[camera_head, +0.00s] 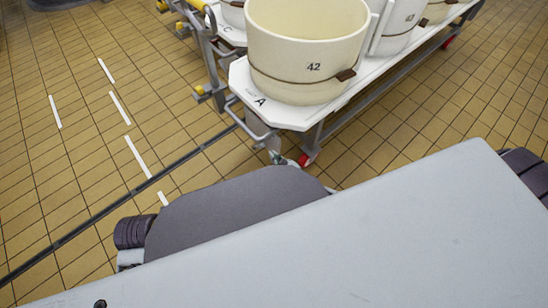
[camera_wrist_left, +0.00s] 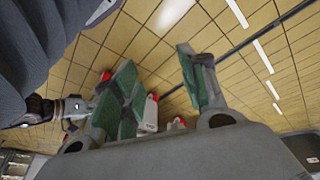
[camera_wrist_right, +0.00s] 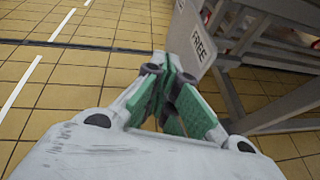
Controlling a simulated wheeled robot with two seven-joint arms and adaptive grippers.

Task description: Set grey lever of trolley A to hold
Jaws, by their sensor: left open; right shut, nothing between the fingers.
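Trolley A is a white-topped cart (camera_head: 277,113) with a black letter A on its near corner, at the top middle of the head view. My right gripper (camera_head: 274,153) is small and partly hidden at this corner, low beside the frame. In the right wrist view its green-padded fingers (camera_wrist_right: 170,68) are shut and empty, close to a pale grey plate (camera_wrist_right: 192,40) marked FREE. I cannot make out the grey lever itself; the fingers may hide it. My left gripper (camera_wrist_left: 160,80) is open and empty in the left wrist view, away from the trolley.
A cream vat (camera_head: 300,45) marked 42 stands on trolley A, with more vats behind. A red caster (camera_head: 306,160) is under the near corner. Grey frame bars (camera_wrist_right: 285,120) lie right of my right gripper. Tiled floor (camera_head: 80,150) at left is clear.

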